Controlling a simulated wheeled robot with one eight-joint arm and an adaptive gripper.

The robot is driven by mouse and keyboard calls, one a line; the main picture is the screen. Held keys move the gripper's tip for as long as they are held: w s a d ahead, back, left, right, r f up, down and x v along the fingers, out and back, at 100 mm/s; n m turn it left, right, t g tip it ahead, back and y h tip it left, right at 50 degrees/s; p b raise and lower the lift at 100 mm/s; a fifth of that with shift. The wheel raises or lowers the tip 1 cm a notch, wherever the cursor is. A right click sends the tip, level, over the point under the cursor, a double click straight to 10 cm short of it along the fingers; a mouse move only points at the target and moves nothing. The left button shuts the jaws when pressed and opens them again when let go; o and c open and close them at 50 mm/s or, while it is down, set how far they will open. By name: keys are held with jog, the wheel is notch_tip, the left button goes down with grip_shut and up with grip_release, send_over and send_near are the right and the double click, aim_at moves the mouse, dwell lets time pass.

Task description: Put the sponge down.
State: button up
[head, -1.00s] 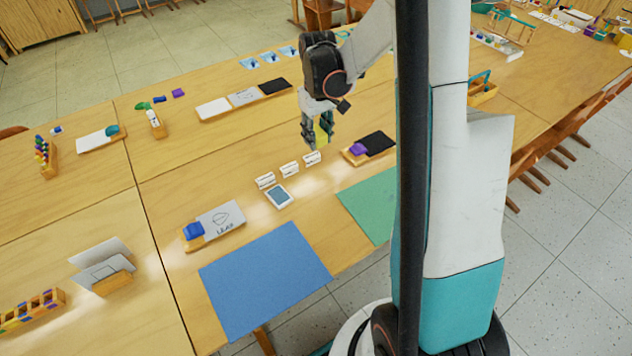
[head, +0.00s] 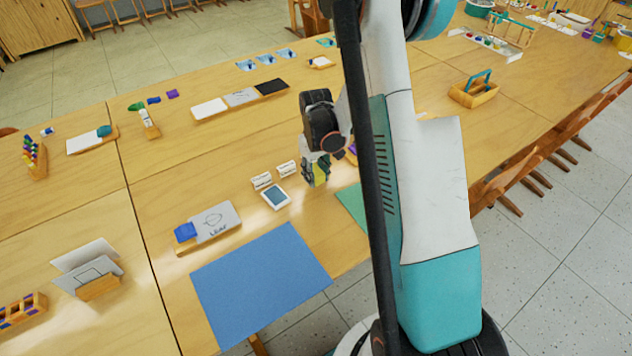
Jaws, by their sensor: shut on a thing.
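My gripper (head: 315,176) points down over the table (head: 240,195), just right of the small white cards. It is shut on a yellow-green sponge (head: 319,174), of which only a part shows between the fingers. Whether the sponge touches the table cannot be told from this view.
A white-framed tablet (head: 276,197) and small white cards (head: 262,181) lie left of my gripper. A blue mat (head: 260,280) lies in front, and a green mat (head: 352,205) is partly hidden by my arm. A tray with a blue cloth-like block (head: 185,232) and leaf card stands left.

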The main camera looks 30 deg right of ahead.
aim_at(316, 180)
jog(key=shift+f+b, duration=0.4)
jog(key=shift+f, duration=1.1)
jog(key=shift+f, duration=0.2)
jog(key=o, duration=1.2)
jog(key=shift+r, duration=0.2)
notch_tip(316, 180, up, 12)
jog(key=p, duration=0.4)
jog(key=shift+p, duration=0.35)
jog(key=shift+r, duration=0.15)
